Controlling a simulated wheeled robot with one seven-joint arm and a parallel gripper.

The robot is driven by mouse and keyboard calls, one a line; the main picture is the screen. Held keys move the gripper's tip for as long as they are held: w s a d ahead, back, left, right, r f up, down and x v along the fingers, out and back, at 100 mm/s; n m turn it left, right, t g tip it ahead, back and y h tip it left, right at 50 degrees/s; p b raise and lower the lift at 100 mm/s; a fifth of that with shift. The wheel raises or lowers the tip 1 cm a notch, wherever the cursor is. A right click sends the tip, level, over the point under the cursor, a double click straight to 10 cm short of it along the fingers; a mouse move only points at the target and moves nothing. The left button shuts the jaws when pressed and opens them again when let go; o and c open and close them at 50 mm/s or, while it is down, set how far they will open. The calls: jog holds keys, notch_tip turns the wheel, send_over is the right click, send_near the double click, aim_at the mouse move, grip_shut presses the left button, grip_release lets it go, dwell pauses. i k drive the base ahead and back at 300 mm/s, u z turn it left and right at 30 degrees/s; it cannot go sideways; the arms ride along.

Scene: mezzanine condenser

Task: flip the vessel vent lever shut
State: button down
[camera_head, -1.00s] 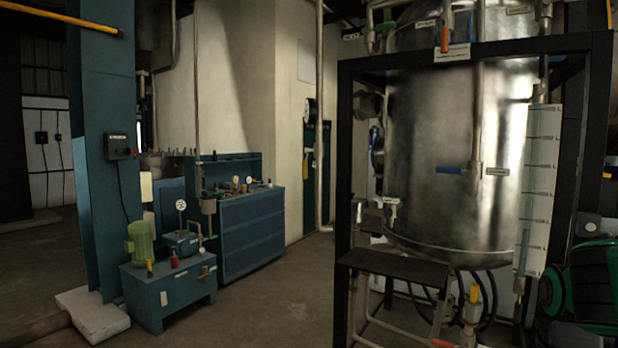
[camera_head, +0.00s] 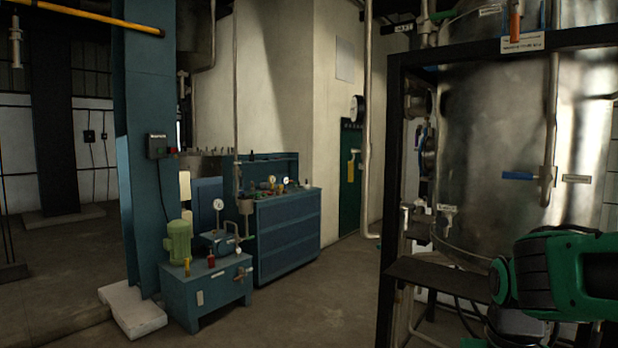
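The large shiny steel vessel (camera_head: 480,130) stands at the right in a black frame, cut off by the picture's edge. An orange lever (camera_head: 515,22) points up and down at its top, above a white label. A blue lever (camera_head: 518,176) lies level on a vertical pipe at its front. A green handle (camera_head: 443,14) shows at the upper left of the vessel. The labels are too small to read, so I cannot tell which lever is the vent lever. My green and black arm covers the lower right, in front of the vessel. My gripper is not in view.
The black frame (camera_head: 397,160) and its dark shelf (camera_head: 440,272) stand close at the right. A blue pump unit (camera_head: 205,295), a blue cabinet (camera_head: 290,235) and a blue column (camera_head: 150,100) are at the left. Open floor (camera_head: 320,300) lies between them and the frame.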

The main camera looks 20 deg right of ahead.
aim_at(350, 164)
jog(key=z, duration=0.05)
jog(key=i, duration=1.4)
jog(key=z, duration=0.65)
